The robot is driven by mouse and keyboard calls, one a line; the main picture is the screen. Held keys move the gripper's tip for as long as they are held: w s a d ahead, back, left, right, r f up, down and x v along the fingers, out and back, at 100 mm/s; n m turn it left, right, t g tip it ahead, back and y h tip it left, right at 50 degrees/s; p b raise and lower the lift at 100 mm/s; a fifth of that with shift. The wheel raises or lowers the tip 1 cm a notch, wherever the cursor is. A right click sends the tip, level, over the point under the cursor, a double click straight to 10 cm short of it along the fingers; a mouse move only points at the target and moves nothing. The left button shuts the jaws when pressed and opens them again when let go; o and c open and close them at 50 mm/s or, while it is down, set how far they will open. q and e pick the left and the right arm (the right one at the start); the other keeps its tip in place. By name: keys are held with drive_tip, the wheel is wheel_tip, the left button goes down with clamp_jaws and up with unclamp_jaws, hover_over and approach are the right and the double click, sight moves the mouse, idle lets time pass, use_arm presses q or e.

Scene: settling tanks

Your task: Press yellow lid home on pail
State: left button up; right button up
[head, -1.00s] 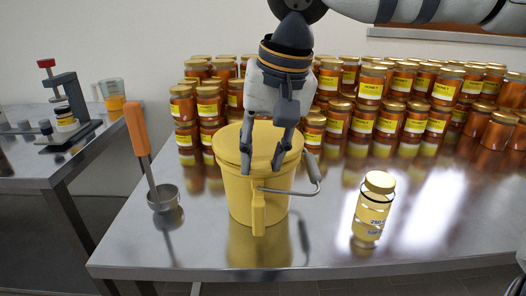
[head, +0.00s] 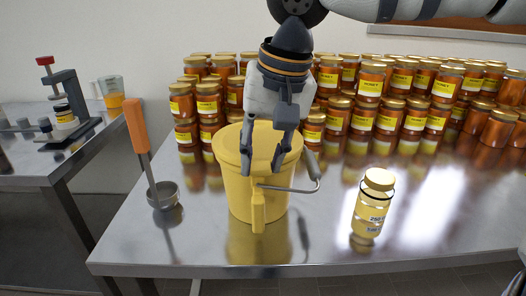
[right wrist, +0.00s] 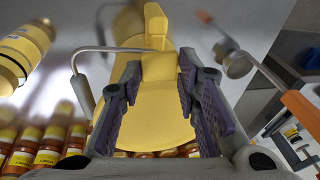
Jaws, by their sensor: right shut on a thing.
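The yellow pail (head: 240,200) stands upright on the steel table. Its yellow lid (head: 232,140) sits on top; whether the rim is fully seated all round is hard to tell. A wire bail with a grey grip (head: 313,165) hangs at the pail's right. My right gripper (head: 261,170) points down over the lid's near part. In the right wrist view its two fingers (right wrist: 152,97) stand either side of yellow material, with the round lid (right wrist: 160,132) around and below them. I take it as shut on the lid; the contact itself is partly hidden. My left gripper is out of view.
A ladle (head: 141,140) with an orange handle stands left of the pail. A small gold-lidded jar (head: 371,205) stands to the right. Many honey jars (head: 400,90) fill the back. A side table (head: 35,165) carries a press (head: 68,100) and a jug (head: 112,92). The front right of the table is clear.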

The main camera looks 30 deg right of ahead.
drive_tip(key=shift+f, duration=0.1)
drive_tip(key=shift+c, duration=0.2)
idle(0.5)
drive_tip(key=o, duration=1.7)
drive_tip(key=shift+r, duration=3.5)
